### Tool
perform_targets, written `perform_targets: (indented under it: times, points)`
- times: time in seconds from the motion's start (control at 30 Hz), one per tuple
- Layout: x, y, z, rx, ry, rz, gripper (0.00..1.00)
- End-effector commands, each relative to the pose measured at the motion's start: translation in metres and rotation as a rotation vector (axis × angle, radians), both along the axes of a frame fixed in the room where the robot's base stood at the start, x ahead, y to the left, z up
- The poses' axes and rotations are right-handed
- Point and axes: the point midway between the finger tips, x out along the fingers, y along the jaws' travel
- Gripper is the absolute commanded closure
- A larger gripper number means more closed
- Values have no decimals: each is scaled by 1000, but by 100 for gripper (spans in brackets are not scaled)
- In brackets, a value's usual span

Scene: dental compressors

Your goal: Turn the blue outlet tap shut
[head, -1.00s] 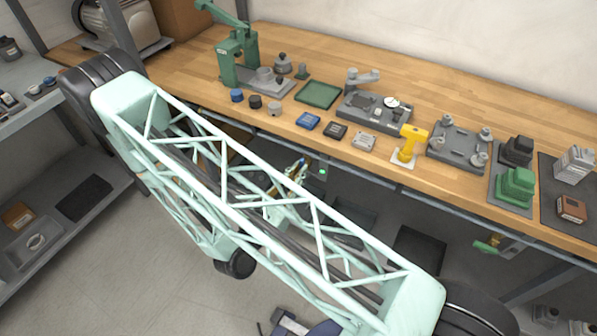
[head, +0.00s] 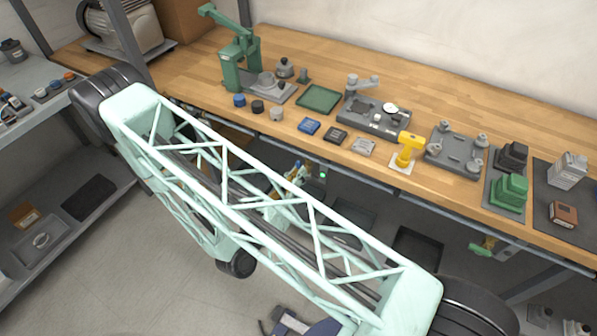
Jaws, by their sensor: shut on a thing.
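Under the bench edge, behind my pale green lattice arm link, a small brass-coloured fitting with blue on it shows in the head view; it looks like the blue outlet tap (head: 294,173). A dark body with a small green light sits against its right side and looks like my gripper (head: 305,184). The gripper is shut on the tap, as far as this small, partly covered view shows. The fingertips and the exact angle of the handle are hidden.
A green-handled tap (head: 483,248) is under the bench at right. Grey shelving (head: 75,175) stands at left. My lattice link crosses in front of the bench.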

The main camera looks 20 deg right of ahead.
Motion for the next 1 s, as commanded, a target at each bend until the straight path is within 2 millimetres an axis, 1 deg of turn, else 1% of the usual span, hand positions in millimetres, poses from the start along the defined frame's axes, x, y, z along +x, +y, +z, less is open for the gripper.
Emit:
perform_targets:
  times: [1.0]
  points:
    - [6,6,-9,-543,584,0,100]
